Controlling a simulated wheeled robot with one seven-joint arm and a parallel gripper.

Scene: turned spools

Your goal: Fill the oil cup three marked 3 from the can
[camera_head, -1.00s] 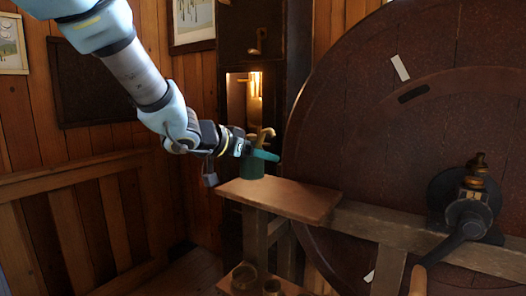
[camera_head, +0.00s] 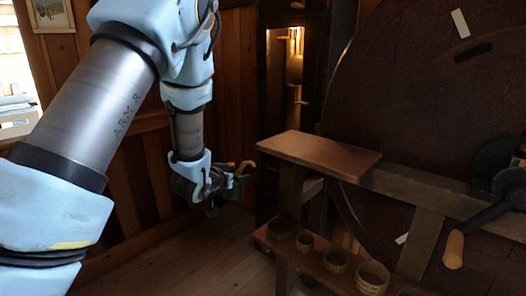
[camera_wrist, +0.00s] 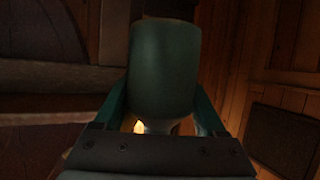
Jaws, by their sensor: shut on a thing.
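The dark green oil can (camera_wrist: 165,70) fills the middle of the wrist view. My gripper (camera_wrist: 162,110) is shut on it, with a green finger on each side. In the head view my gripper (camera_head: 236,180) hangs left of the wooden stand, in front of the wall. The can's curved brass spout (camera_head: 246,166) shows there; most of the can is hidden by my wrist. Several small cups stand in a row on the low shelf, among them a far-left cup (camera_head: 279,231), a small one (camera_head: 305,243) and a nearer one (camera_head: 336,260). Their markings are too small to read.
A bare wooden board (camera_head: 320,152) tops the stand, above the low shelf (camera_head: 308,262). A large dark wheel (camera_head: 420,100) and a crank with a wooden handle (camera_head: 454,250) are at the right. A lit niche (camera_head: 285,75) is behind. The floor left of the shelf is clear.

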